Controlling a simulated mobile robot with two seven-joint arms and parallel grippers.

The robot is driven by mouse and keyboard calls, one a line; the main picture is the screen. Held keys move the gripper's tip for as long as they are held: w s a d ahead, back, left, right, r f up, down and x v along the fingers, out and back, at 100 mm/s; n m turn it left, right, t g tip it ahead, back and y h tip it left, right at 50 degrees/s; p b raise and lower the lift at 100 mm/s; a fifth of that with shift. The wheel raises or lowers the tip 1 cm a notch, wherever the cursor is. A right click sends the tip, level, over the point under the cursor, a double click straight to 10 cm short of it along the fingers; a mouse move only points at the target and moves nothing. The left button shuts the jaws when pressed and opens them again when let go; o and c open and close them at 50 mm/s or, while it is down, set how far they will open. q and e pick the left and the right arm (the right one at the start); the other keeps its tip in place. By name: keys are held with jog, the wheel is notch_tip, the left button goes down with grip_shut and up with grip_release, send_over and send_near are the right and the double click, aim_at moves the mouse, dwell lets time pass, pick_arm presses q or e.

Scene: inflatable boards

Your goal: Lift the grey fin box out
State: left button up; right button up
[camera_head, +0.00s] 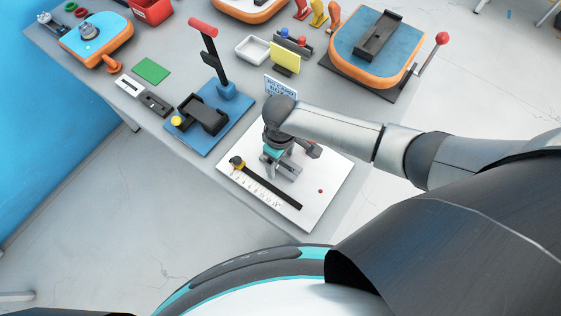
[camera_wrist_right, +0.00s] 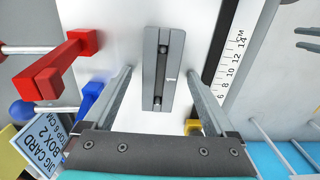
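The grey fin box (camera_wrist_right: 163,68), a long grey piece with a dark slot and two dark round ends inside, lies on the white board (camera_wrist_right: 125,20) in the right wrist view. In the head view the fin box (camera_head: 284,166) is partly hidden under my right gripper (camera_head: 277,150). In the right wrist view my right gripper (camera_wrist_right: 162,80) is open, one finger on each side of the box, with gaps showing. I cannot tell how far the fingertips are above the board. My left gripper is not in view.
A ruler (camera_head: 270,187) with a yellow-and-black slider lies beside the box. A jig card (camera_head: 281,87) stands behind. A blue base (camera_head: 208,142) with a black box and red-handled lever is to the left. An orange-edged board (camera_head: 345,50) is at the back right.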

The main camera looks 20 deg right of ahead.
grip_shut()
dwell(0.5)
